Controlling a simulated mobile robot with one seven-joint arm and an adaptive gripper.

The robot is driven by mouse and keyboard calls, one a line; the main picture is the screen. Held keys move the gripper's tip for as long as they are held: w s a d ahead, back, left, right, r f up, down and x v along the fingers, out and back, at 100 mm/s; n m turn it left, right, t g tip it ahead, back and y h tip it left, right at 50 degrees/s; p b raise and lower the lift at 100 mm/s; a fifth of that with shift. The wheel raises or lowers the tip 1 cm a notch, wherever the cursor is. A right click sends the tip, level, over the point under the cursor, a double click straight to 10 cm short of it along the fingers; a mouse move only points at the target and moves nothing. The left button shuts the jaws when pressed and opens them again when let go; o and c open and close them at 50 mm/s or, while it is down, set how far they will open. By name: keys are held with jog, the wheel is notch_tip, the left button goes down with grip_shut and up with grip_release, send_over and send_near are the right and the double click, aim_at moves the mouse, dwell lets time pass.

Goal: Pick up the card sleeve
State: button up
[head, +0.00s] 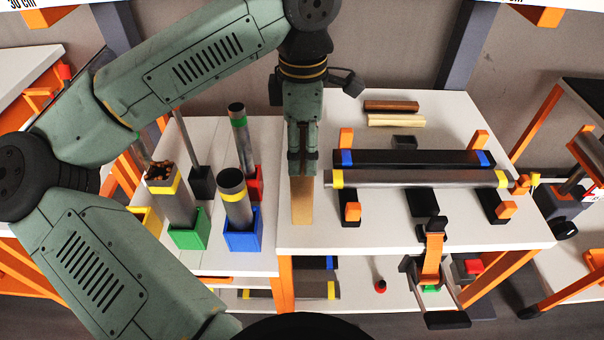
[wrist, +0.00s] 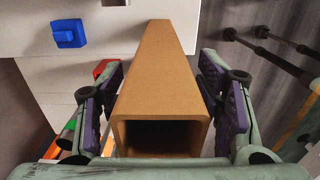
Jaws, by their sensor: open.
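The card sleeve (head: 302,204) is a brown, square, hollow tube at the left end of the white table. In the wrist view the sleeve (wrist: 160,70) runs away from me with its open end facing the camera. My gripper (head: 302,168) points down over the sleeve in the head view and hides its upper part. In the wrist view my gripper (wrist: 160,105) is open, with one purple-padded finger on each side of the sleeve. The pads lie close beside its walls; I cannot tell whether they touch.
A grey tube with yellow ends (head: 415,179) and a black bar with blue ends (head: 410,159) lie to the right. Blue (head: 243,238) and green (head: 189,236) holders with upright tubes stand to the left.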

jog(key=shift+c, duration=0.5)
grip_shut()
